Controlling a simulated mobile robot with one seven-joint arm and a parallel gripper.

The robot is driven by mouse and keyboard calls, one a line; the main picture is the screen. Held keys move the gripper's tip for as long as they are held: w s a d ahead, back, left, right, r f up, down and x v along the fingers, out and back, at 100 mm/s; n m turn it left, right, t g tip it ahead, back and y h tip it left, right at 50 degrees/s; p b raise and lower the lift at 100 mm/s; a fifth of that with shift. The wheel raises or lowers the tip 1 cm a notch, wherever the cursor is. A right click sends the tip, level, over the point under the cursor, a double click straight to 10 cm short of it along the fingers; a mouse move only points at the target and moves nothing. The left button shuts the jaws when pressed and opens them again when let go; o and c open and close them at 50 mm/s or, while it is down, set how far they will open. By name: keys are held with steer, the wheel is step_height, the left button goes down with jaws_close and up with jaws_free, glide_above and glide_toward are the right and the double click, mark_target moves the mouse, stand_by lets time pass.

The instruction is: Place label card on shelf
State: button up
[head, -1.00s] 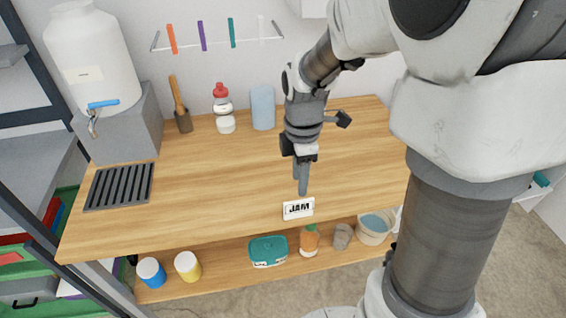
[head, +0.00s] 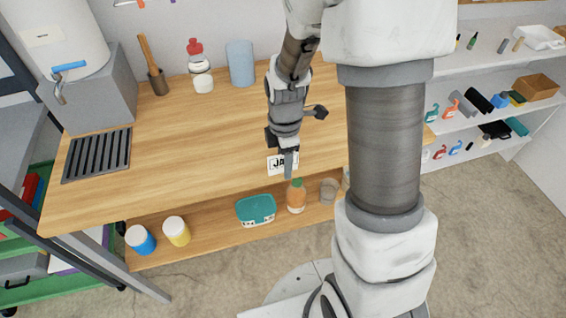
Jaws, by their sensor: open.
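The white label card (head: 274,168) with dark lettering "JAM" is at the front part of the wooden worktop (head: 190,130). I cannot tell whether it lies flat or is tilted. My gripper (head: 288,172) points down over the right part of the card and hides some of the lettering. It is open; whether a finger touches the card is not clear. A lower wooden shelf (head: 210,235) runs under the worktop. White wall shelves (head: 470,125) stand at the right.
A teal tub (head: 256,209), an orange bottle (head: 296,196), a blue jar (head: 140,239) and a yellow jar (head: 176,231) stand on the lower shelf. A white dispenser (head: 60,40), a black grate (head: 97,155) and a blue cup (head: 240,63) are on the worktop. The worktop's middle is clear.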

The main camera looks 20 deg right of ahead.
jaws_close()
stand_by(0.4)
steer(key=shift+r, duration=0.5)
steer(key=r, duration=0.2)
steer(key=d+r+p, duration=0.1)
steer(key=r, duration=0.1)
steer(key=shift+s, duration=0.2)
steer(key=s+d+r, duration=0.5)
steer(key=d+r, duration=0.1)
steer(key=d, duration=0.3)
steer(key=shift+s+p, duration=0.35)
steer(key=shift+p, duration=0.05)
